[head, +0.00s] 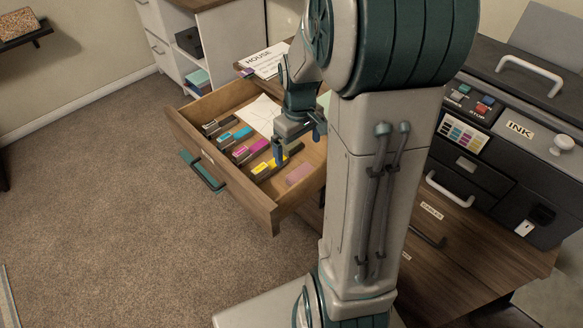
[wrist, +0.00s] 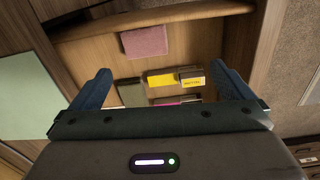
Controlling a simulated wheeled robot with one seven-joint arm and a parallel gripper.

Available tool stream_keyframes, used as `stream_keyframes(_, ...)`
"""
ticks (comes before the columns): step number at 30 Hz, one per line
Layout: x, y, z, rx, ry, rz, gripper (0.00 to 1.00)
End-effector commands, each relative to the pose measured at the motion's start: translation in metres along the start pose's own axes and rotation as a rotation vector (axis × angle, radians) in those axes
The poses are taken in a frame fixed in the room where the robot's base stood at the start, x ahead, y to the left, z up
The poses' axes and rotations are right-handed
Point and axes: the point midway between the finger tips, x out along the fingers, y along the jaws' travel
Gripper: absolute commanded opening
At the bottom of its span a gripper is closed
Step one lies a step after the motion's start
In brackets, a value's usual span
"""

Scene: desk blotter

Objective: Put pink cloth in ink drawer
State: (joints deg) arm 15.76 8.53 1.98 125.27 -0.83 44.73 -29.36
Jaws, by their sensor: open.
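The pink cloth (head: 299,173) lies flat on the floor of an open wooden drawer, near its front right corner. It also shows in the wrist view (wrist: 145,42), ahead of the fingers. My gripper (head: 299,140) is open and empty above the drawer, a little behind the cloth. Its two blue fingers (wrist: 167,92) stand wide apart in the wrist view. The drawer (head: 222,176) is pulled out and has a teal handle. The INK label (head: 519,129) is on the dark machine at the right. I cannot read a label on the open drawer.
Several ink cartridges, cyan (head: 243,133), magenta (head: 257,148) and yellow (head: 262,168), lie in the drawer beside a white paper (head: 262,115). A HOUSE paper (head: 263,61) lies behind. My arm hides part of the desk. Carpet (head: 120,190) at the left is clear.

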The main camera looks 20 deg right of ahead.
Motion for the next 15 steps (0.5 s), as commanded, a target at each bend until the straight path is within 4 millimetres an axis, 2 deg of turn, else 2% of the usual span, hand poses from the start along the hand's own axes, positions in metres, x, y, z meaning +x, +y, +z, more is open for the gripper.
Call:
stream_keyframes(1,-0.014,-0.015,0.007,0.018,0.016,0.009,1.0)
stream_keyframes(6,-0.046,-0.062,0.039,0.116,0.052,0.02,1.0)
stream_keyframes(9,-0.059,-0.085,0.06,0.17,0.072,0.019,1.0)
stream_keyframes(15,-0.069,-0.113,0.091,0.249,0.101,0.011,1.0)
